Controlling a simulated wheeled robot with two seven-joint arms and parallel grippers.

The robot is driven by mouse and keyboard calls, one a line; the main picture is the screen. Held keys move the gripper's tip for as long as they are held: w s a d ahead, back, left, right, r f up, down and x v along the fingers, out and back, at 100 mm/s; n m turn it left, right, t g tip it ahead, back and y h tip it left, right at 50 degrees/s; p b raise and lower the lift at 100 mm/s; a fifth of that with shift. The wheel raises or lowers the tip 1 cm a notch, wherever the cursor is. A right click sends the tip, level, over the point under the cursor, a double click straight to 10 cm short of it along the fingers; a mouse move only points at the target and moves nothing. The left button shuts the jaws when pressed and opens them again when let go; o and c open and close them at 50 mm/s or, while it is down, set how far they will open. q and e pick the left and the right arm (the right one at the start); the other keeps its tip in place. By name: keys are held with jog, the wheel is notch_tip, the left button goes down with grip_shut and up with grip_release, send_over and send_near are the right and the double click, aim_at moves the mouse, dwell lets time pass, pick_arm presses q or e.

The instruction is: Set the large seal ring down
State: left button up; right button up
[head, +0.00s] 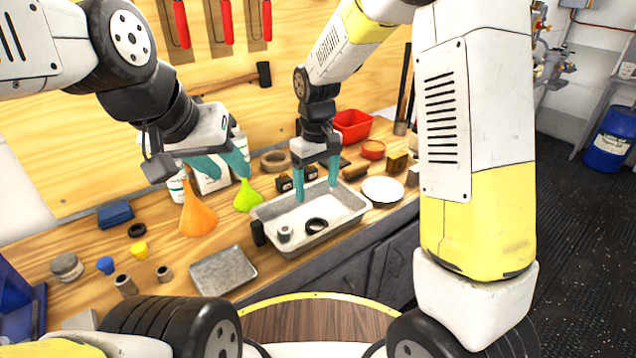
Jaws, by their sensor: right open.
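A smaller black ring (137,230) lies on the bench at the left. My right gripper (317,191) points down over the tray, above and behind the seal ring. Its teal fingers are apart with nothing between them. My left gripper (230,173) hangs above and behind the orange funnel (198,215). Its fingers look apart and empty.
A green funnel (247,197) stands behind the tray's left end. A white dish (383,190) and a red bin (351,125) are to the right and behind. A flat grey plate (223,270) lies in front. Some bench is bare at front left.

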jog(key=s+d+r+m+t+y, duration=0.1)
jog(key=s+d+r+m+t, duration=0.1)
jog(key=s+d+r, duration=0.35)
jog(key=s+d+r+m+t+y, duration=0.1)
jog(key=s+d+r, duration=0.15)
jog(key=r, duration=0.55)
jog(key=s+d+r+m+t, duration=0.3)
jog(key=s+d, duration=0.3)
jog(key=s, duration=0.4)
jog(key=shift+s+r+m, duration=0.15)
jog(key=shift+r+m, duration=0.05)
jog(key=shift+m, duration=0.1)
